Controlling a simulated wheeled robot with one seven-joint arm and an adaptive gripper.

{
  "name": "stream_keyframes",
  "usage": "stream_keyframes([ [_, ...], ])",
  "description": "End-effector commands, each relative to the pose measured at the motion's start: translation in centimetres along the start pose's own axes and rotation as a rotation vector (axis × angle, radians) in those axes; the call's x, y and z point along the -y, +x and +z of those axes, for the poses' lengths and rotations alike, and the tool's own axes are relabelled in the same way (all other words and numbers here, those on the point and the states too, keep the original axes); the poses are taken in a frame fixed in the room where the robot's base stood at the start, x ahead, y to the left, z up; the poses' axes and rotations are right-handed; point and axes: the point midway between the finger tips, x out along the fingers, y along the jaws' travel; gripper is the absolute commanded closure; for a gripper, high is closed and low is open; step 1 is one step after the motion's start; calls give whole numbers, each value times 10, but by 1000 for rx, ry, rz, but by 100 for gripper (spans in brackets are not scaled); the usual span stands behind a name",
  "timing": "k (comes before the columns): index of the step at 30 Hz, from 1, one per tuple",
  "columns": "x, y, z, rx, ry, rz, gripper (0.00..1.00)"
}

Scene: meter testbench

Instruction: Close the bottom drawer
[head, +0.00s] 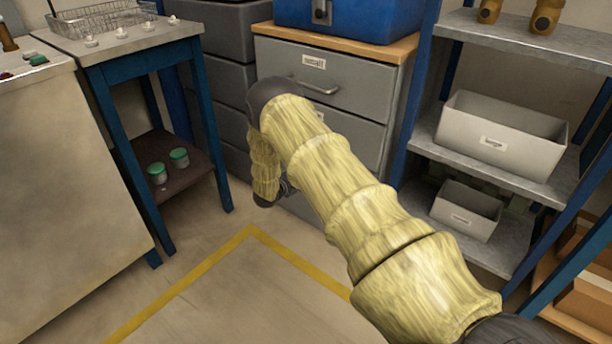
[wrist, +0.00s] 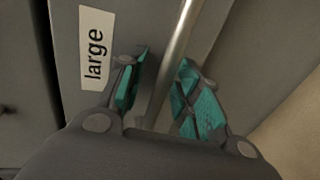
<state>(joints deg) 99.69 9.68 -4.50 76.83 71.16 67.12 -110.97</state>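The grey drawer cabinet (head: 390,80) stands at the back centre under a wooden top. Its upper drawer front (head: 350,75) looks flush. The lower part is mostly hidden behind my arm; a low grey front (head: 302,206) shows beneath it, and I cannot tell how far it stands out. In the wrist view, a grey drawer front (wrist: 222,28) carries a label reading "large" (wrist: 96,48) and a metal bar handle (wrist: 172,60). My gripper (wrist: 163,70) is open, its teal-padded fingers on either side of the handle with visible gaps.
A blue-legged table (head: 130,45) with green-lidded jars on its lower shelf stands left. A metal shelf rack (head: 480,165) with white bins stands right, close to my arm. A blue case (head: 370,18) sits on the cabinet. The floor inside the yellow line (head: 250,232) is clear.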

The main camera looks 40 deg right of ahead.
Motion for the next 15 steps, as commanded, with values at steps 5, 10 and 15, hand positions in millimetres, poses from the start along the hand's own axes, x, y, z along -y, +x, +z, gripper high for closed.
stream_keyframes([
  [5, 0, -1, 0, 0, 0, -1, 66],
  [10, 0, -10, -1, -1, 0, -2, 66],
  [15, 0, -36, -1, -2, -1, -1, 66],
])
